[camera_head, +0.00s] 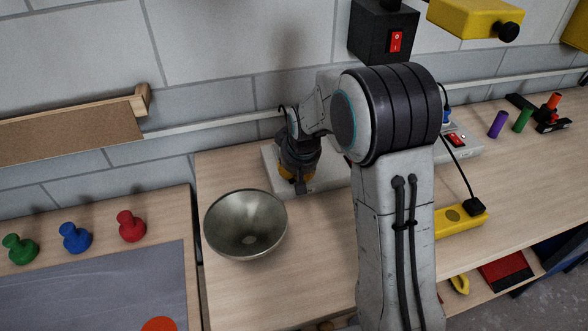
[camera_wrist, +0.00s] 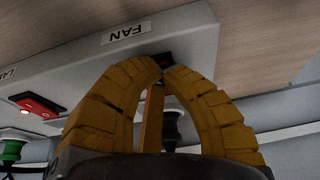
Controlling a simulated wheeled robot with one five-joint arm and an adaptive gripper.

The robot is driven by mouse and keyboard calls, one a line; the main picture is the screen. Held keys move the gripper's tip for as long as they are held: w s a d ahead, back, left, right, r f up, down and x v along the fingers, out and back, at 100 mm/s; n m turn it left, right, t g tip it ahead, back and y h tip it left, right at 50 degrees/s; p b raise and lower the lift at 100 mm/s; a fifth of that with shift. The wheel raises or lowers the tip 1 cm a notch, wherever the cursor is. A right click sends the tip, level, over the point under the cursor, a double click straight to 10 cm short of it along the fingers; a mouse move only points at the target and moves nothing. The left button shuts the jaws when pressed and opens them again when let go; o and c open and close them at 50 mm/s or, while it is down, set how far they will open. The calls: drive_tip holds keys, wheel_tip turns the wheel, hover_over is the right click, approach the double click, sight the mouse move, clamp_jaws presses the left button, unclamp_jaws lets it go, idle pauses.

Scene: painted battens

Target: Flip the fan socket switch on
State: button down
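A pale socket strip (camera_head: 325,184) lies on the wooden bench, partly hidden behind my arm. In the wrist view the strip (camera_wrist: 75,62) carries a FAN label (camera_wrist: 125,32). Beside the label is a small dark switch (camera_wrist: 162,57), mostly covered by my fingertips, so its position cannot be read. My gripper (camera_head: 297,184) points down over the strip's left end. In the wrist view its yellow fingers (camera_wrist: 164,70) curve together with tips closed at the dark switch; contact cannot be told. A black plug (camera_wrist: 172,122) shows behind the fingers.
A red switch (camera_wrist: 38,104) with a lit indicator sits by a partly cut-off label. A metal bowl (camera_head: 246,224) stands near the gripper. A yellow block (camera_head: 460,219) with a black plug lies right of my arm. A black wall box (camera_head: 382,32) hangs above.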

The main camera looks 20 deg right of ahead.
drive_tip(key=shift+w+r, duration=0.1)
drive_tip(key=shift+w, duration=0.05)
drive_tip(key=shift+w+r+p, duration=0.25)
drive_tip(key=shift+w+p, duration=0.2)
drive_tip(key=shift+w, duration=0.15)
drive_tip(key=shift+r+p, duration=0.4)
drive_tip(key=shift+r, duration=0.1)
drive_tip(key=s+v, duration=0.1)
drive_tip(key=v, duration=1.2)
drive_tip(key=s+f+g, duration=0.3)
drive_tip(key=s+f, duration=0.3)
drive_tip(key=s, duration=0.5)
drive_tip(key=s+r+t, duration=0.2)
drive_tip(key=s+r, duration=0.3)
drive_tip(key=s, duration=0.9)
drive_tip(key=shift+s+r+t+p, duration=0.2)
drive_tip(key=shift+t+p, duration=0.1)
drive_tip(key=shift+p, duration=0.1)
